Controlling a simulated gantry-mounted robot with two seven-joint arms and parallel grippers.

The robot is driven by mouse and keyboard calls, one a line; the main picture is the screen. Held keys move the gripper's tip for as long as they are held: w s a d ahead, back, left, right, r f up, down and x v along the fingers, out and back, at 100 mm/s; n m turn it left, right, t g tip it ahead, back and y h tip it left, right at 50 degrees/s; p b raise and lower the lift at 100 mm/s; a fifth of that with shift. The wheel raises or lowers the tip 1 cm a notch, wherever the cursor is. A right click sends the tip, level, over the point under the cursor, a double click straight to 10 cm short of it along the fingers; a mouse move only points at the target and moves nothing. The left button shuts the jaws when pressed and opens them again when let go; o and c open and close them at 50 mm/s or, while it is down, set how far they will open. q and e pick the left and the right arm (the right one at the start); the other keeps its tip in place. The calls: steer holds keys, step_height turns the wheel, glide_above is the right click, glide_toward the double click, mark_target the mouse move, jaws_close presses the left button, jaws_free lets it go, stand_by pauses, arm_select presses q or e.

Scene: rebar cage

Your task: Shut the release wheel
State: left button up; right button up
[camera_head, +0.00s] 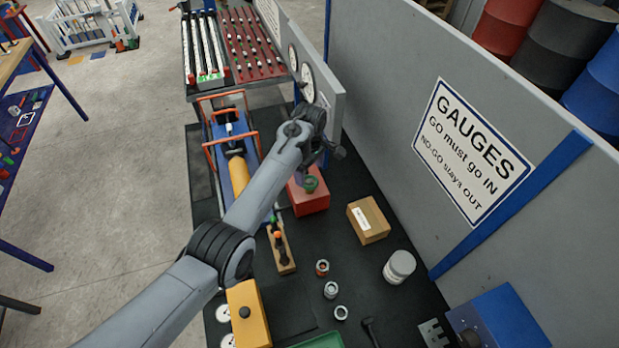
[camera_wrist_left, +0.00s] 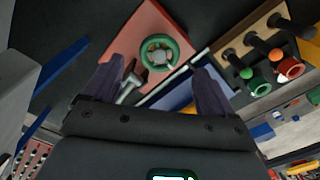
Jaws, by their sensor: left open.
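The release wheel is a small green handwheel (camera_head: 311,184) on top of a red block (camera_head: 312,204). In the left wrist view, the green wheel (camera_wrist_left: 160,53) has a grey hub and sits on the red block (camera_wrist_left: 148,24). My left gripper (camera_head: 308,172) hangs over the block in the head view, partly hidden by its own wrist. In the left wrist view, my left gripper (camera_wrist_left: 160,66) is open, with one dark finger on each side of the wheel's picture. The wheel appears beyond the fingertips, and no contact shows. My right gripper is not in view.
A blue fixture with orange bars (camera_head: 229,125) stands left of the block. A wooden peg holder (camera_head: 284,256) is below it, and a cardboard box (camera_head: 369,220) is to the right. A grey panel with a gauges sign (camera_head: 470,150) bounds the right side. Dark mat lies bare between box and panel.

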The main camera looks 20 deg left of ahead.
mark_target(309, 181)
arm_select(q)
steer(key=shift+f, duration=2.35)
steer(key=c, duration=1.1)
steer(key=shift+o, duration=0.2)
